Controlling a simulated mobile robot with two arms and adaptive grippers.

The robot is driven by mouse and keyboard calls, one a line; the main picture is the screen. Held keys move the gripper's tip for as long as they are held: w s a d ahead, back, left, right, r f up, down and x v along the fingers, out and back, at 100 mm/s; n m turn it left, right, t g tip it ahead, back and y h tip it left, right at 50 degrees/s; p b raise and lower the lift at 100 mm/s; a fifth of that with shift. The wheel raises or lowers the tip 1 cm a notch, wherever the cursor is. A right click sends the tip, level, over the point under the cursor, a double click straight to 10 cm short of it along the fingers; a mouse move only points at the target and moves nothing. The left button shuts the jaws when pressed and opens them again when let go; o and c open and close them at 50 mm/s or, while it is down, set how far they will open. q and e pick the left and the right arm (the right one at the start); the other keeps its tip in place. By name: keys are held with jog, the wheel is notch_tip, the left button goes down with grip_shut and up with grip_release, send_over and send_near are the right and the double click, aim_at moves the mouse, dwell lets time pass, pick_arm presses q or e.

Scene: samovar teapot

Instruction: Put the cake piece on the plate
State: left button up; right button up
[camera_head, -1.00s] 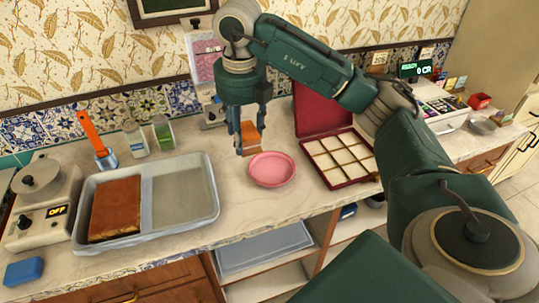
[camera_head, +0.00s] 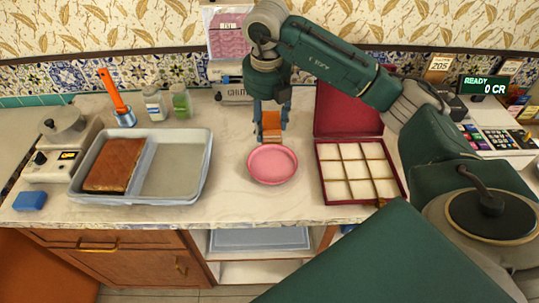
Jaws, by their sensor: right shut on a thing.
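The pink plate (camera_head: 272,165) lies on the counter near the middle of the view. My right gripper (camera_head: 271,138) is shut on a brown cake piece (camera_head: 271,121), just behind the plate's far rim in the picture. Whether the piece is above the plate or behind it is hard to tell. The rest of the cake (camera_head: 114,165) lies in the left part of the grey tray (camera_head: 209,170); the tray's right part is empty. My left gripper is out of view.
An open red box (camera_head: 319,180) with empty pale compartments is right of the plate. An orange-handled tool (camera_head: 112,92) and two jars (camera_head: 155,104) stand behind the tray. A scale (camera_head: 45,165) and blue sponge (camera_head: 29,200) are at left. A cash register (camera_head: 490,138) is at right.

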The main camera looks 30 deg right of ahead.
jog(key=f+p, duration=0.1)
jog(key=f, duration=0.7)
jog(key=shift+d+f+p, duration=0.2)
jog(key=shift+f+p, duration=0.15)
jog(key=shift+f, duration=0.35)
notch_tip(320, 180, down, 4)
jog(key=shift+f+p, duration=0.1)
jog(key=shift+p, duration=0.45)
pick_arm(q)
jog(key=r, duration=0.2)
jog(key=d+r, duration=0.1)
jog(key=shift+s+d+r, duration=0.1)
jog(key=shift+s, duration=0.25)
pick_arm(e)
jog(key=shift+f, duration=0.15)
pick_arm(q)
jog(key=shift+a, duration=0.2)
pick_arm(e)
jog(key=o, duration=1.2)
